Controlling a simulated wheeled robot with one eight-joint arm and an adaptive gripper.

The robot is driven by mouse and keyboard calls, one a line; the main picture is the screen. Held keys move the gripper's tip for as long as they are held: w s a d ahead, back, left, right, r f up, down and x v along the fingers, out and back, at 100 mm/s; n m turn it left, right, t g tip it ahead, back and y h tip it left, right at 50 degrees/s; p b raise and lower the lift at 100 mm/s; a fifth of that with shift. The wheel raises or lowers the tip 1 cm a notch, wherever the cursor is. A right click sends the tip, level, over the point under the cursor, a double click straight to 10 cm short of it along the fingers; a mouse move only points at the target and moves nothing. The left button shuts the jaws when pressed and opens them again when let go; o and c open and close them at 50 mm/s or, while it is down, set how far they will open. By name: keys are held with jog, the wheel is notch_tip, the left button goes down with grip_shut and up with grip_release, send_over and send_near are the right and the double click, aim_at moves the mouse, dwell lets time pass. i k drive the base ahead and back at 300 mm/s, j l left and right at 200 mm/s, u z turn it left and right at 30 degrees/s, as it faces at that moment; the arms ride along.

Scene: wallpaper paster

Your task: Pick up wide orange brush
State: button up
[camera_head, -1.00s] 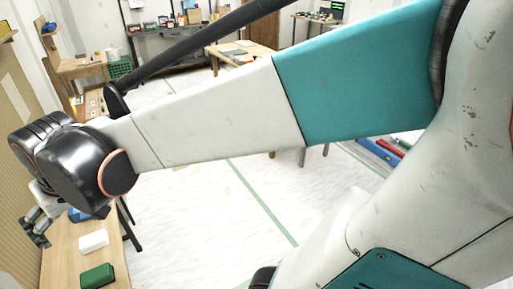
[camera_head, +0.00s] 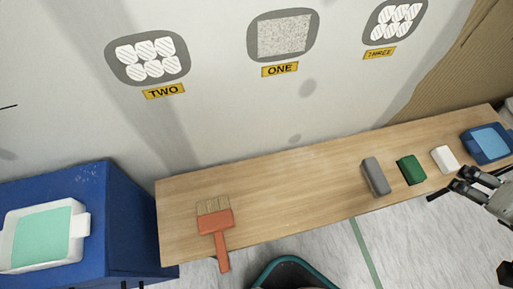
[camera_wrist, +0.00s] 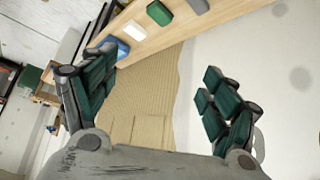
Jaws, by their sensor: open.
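The wide orange brush (camera_head: 216,224) lies on the left part of the wooden bench (camera_head: 290,180) in the head view. Its tan bristles point to the wall and its handle reaches past the bench's front edge. My gripper (camera_head: 464,182) is at the right edge of the head view, near the bench's right end, far from the brush. In the wrist view my gripper (camera_wrist: 155,98) has its fingers spread wide with nothing between them. The brush does not show in the wrist view.
On the bench's right half lie a grey block (camera_head: 376,177), a green block (camera_head: 411,169), a white block (camera_head: 444,159) and a blue tray (camera_head: 487,146). A blue cabinet (camera_head: 125,215) with a white tray (camera_head: 78,228) stands left. The wall runs behind the bench.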

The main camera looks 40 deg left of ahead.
aim_at(215, 216)
jog(key=j+u, duration=0.1)
jog(key=u, duration=0.35)
jog(key=k+j+u, duration=0.1)
jog(key=u, duration=0.35)
jog(key=j+u, duration=0.1)
jog(key=u, duration=0.4)
jog(key=j+u, duration=0.1)
jog(key=u, duration=0.35)
jog(key=j+u, duration=0.1)
jog(key=u, duration=0.35)
